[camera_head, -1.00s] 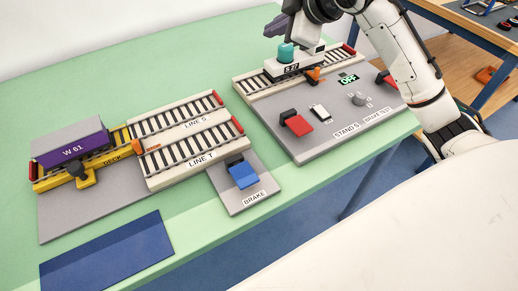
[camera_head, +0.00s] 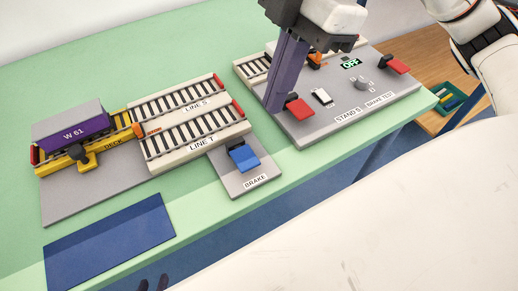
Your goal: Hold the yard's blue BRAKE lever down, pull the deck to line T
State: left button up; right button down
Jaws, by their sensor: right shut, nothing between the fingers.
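The blue BRAKE lever (camera_head: 243,159) sits on a small grey plate in front of line T (camera_head: 200,143), with nothing touching it. The yellow deck (camera_head: 113,147) stands left of the two lines and carries the purple wagon W 61 (camera_head: 75,135). A dark-and-yellow handle (camera_head: 84,160) sticks out of the deck's front. I cannot tell exactly how the deck meets the lines. My right gripper (camera_head: 274,105) is shut and empty, fingers down at the left of stand 5's red lever (camera_head: 298,108).
Line S (camera_head: 180,98) lies behind line T. Stand 5 (camera_head: 325,125) on the right has two red levers, a white switch, a knob and a green OFF display (camera_head: 350,63). A dark blue mat area (camera_head: 110,243) lies at the front left. The green table (camera_head: 190,195) is clear around it.

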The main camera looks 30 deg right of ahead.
send_near(254, 166)
jog(key=x, duration=0.5)
jog(key=shift+s+a, duration=0.1)
jog(key=shift+a, duration=0.05)
jog(key=shift+f, duration=0.55)
jog(key=shift+s+f, duration=0.4)
jog(key=shift+f, duration=0.45)
pick_arm(q)
jog(key=shift+a, duration=0.15)
